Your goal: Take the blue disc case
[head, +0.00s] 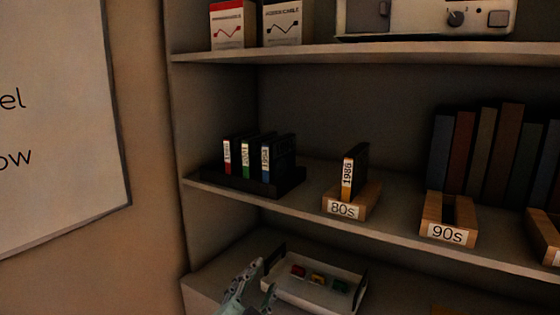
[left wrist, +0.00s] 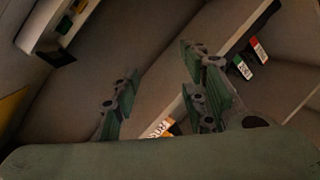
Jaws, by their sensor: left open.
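The blue disc case (head: 266,163) stands upright in a dark rack (head: 230,182) on the middle shelf, at the right end of a row with a green case (head: 246,160) and a red case (head: 227,155). My left gripper (head: 257,282) is low in the head view, below that shelf and apart from the case. In the left wrist view, its fingers (left wrist: 160,92) are spread with nothing between them. The red case (left wrist: 258,50) and green case (left wrist: 242,67) show there beyond the right finger; I cannot make out the blue case. My right gripper is not in view.
An orange-labelled case (head: 347,172) stands in a wooden 80s holder (head: 343,210) right of the rack. An empty 90s holder (head: 447,232) is further right. A white tray (head: 300,290) with small coloured pieces lies below, beside my left gripper.

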